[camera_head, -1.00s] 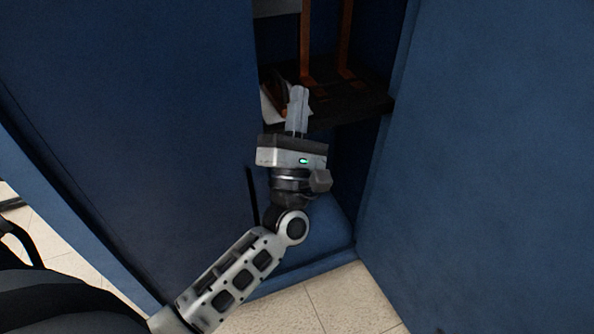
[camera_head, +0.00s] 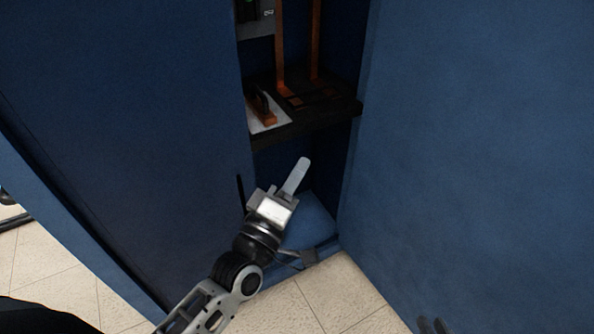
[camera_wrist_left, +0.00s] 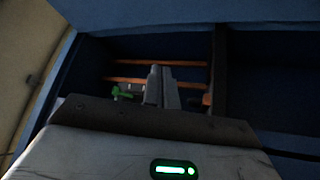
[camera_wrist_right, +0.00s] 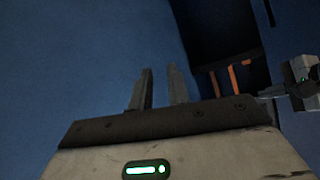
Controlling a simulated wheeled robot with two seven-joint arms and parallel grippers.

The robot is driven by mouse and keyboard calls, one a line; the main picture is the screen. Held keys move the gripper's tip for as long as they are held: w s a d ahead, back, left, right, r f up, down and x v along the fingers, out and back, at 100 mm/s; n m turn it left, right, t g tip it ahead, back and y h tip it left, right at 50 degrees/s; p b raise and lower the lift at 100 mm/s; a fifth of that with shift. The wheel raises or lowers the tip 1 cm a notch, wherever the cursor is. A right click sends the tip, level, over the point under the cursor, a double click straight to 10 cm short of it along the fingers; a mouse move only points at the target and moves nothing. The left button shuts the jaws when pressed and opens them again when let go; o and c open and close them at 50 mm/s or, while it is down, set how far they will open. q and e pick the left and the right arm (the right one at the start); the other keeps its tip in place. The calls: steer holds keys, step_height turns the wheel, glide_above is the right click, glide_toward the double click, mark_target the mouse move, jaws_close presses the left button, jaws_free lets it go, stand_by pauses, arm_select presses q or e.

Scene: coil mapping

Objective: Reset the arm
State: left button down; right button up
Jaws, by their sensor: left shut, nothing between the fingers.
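My left gripper (camera_head: 302,165) is shut and empty. It is in front of the cabinet opening, below the shelf, and tilts up to the right. Its closed fingers also show in the left wrist view (camera_wrist_left: 160,85), pointing towards the cabinet inside. My right gripper's fingertips (camera_head: 432,325) just show at the bottom edge of the head view. In the right wrist view its two fingers (camera_wrist_right: 160,90) stand apart with nothing between them, in front of a blue surface.
The tall blue cabinet (camera_head: 130,130) stands open, with a blue panel (camera_head: 470,150) on the right. Inside, a dark shelf (camera_head: 325,112) carries upright copper bars (camera_head: 281,50) and a white plate (camera_head: 262,124) with a copper-and-black piece (camera_head: 265,108). Tiled floor (camera_head: 310,295) lies in front.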

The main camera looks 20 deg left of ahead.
stand_by(0.3)
arm_select(q)
steer(key=s+d+f+m+g+p, duration=0.1)
steer(key=s+f+m+g+p, duration=0.2)
steer(key=s+f+m+g, duration=0.7)
steer(key=s+f+m, duration=0.3)
steer(key=m, duration=0.1)
steer(key=shift+s+d+g, duration=0.15)
steer(key=shift+s+g, duration=0.1)
steer(key=shift+g, duration=0.05)
